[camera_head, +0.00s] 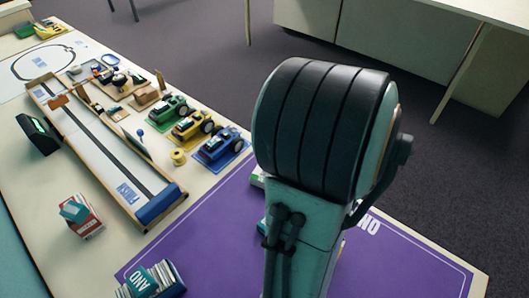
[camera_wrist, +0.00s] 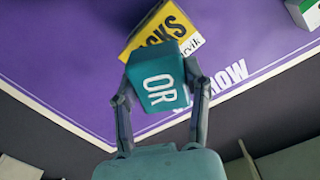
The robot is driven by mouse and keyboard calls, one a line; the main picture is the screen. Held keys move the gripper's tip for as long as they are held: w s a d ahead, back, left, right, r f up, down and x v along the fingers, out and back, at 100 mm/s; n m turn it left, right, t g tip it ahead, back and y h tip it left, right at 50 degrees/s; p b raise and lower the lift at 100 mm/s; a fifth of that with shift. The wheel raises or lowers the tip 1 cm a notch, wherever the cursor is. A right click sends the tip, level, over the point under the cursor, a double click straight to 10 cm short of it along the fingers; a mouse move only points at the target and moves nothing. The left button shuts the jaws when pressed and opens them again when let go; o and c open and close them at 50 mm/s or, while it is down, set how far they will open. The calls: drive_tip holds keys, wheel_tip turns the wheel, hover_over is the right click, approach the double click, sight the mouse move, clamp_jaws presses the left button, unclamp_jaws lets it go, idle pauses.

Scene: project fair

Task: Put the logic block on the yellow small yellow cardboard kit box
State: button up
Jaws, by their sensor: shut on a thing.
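The logic block (camera_wrist: 158,80) is a teal cube with white "OR" lettering in the wrist view. My gripper (camera_wrist: 160,72) is shut on it, with one finger on each side. The yellow cardboard kit box (camera_wrist: 150,35) lies beyond the block on the purple mat, partly covered by it. Black lettering and a white label show on the box. I cannot tell whether block and box touch. In the head view my arm hides the gripper, the held block and the yellow box.
The purple mat (camera_head: 215,240) covers the near table. A blue holder with an "AND" block (camera_head: 145,284) stands at its left edge. A red box (camera_head: 87,222) carries a teal block. A track (camera_head: 100,150) and toy cars (camera_head: 220,145) lie behind. A green-white box (camera_wrist: 306,12) is at right.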

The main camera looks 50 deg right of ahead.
drive_tip(key=shift+f, duration=1.85)
drive_tip(key=shift+f, duration=0.15)
drive_tip(key=o, duration=1.2)
drive_tip(key=shift+c, duration=0.2)
wheel_tip(320, 180, up, 12)
drive_tip(key=shift+r, duration=0.15)
drive_tip(key=w+a+r+n, duration=0.2)
drive_tip(key=w+a+n, duration=0.6)
drive_tip(key=a+r+n, duration=0.1)
drive_tip(key=a+n, duration=1.4)
drive_tip(key=shift+s+a+n+y, duration=0.2)
drive_tip(key=shift+a+n+y, duration=0.1)
drive_tip(key=shift+a+y, duration=0.1)
